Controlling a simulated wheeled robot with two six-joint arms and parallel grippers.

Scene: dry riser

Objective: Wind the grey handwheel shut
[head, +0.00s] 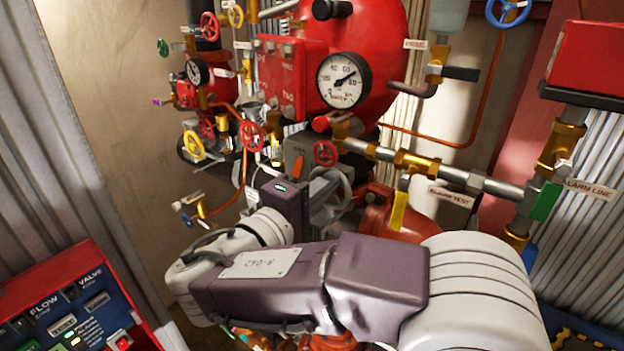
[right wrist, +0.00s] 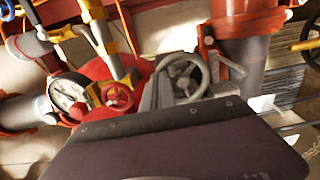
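The grey handwheel (right wrist: 186,66) shows in the right wrist view just beyond my right gripper (right wrist: 172,92). Its rim and spokes are seen above the dark gripper body. In the head view the handwheel (head: 346,186) is partly hidden behind my right gripper (head: 322,187), whose grey fingers reach up to its left side. The fingers are at or very near the rim. I cannot tell whether they touch it or how far apart they are. My left gripper is not in view.
A small red handwheel (head: 326,153) sits just above the gripper, with a pressure gauge (head: 343,80) higher up. A brass and steel pipe (head: 415,163) runs to the right. Another red handwheel (head: 251,136) is to the left. A control panel (head: 75,310) stands at lower left.

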